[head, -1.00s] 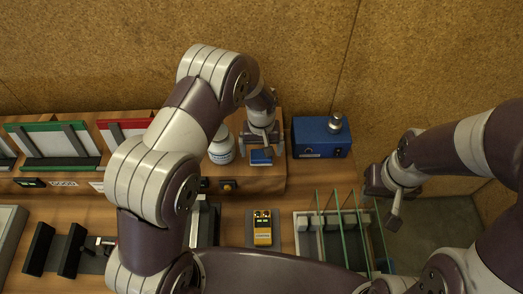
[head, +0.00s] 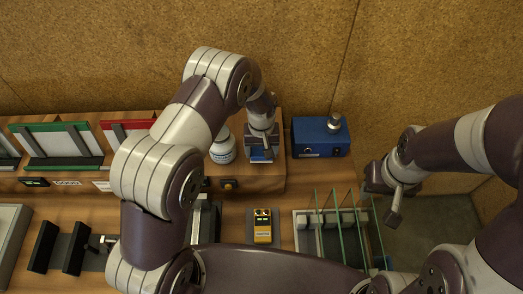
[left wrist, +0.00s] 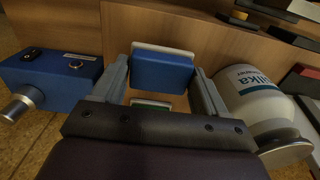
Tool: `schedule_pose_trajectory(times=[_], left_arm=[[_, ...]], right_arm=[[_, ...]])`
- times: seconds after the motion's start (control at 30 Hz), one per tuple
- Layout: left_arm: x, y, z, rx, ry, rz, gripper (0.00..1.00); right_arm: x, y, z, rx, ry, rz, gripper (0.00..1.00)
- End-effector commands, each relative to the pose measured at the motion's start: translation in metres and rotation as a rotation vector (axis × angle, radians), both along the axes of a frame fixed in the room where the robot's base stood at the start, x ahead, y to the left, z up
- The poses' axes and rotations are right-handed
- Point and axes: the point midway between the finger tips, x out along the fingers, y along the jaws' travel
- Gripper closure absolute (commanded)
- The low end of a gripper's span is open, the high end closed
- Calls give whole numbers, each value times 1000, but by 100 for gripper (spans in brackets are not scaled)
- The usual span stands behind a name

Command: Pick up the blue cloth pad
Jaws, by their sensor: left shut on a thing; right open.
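The blue cloth pad (head: 258,156) is at the right end of the raised wooden ledge, between the white bottle and the blue box. In the left wrist view the pad (left wrist: 162,73) shows a blue face with a pale edge, between the two grey fingers. My left gripper (head: 262,150) reaches down over it and is shut on it. I cannot tell whether the pad is clear of the surface. My right gripper (head: 386,200) is open and empty, right of the glass rack.
The white bottle (head: 222,147) stands close left of my left gripper, and the blue box (head: 322,139) close right. Below are a yellow meter (head: 262,228) and a rack of upright glass panes (head: 303,236). Framed panels (head: 62,142) line the left.

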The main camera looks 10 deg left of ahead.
Motion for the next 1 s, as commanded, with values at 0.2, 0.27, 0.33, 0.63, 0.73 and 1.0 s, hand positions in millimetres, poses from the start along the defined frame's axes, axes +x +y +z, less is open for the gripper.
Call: schedule_pose_trajectory(times=[0.2, 0.27, 0.33, 0.63, 0.73, 1.0], left_arm=[[-6, -20, 43, 0, -1, -6, 56], [-10, -33, 51, 0, -1, -6, 56], [-15, -49, 61, 0, 0, -6, 56], [-31, -99, 89, 0, 0, -3, 56], [-33, -107, 93, -1, -1, -2, 56], [-34, -112, 95, 0, -1, 1, 56]], right_arm=[[0, 0, 32, 0, -1, 0, 57], [0, 0, 37, 0, 0, 0, 57], [0, 0, 44, 0, 0, 0, 57], [0, 0, 59, 0, 0, 0, 57], [0, 0, 61, 0, 0, 0, 57], [0, 0, 61, 0, 0, 0, 57]])
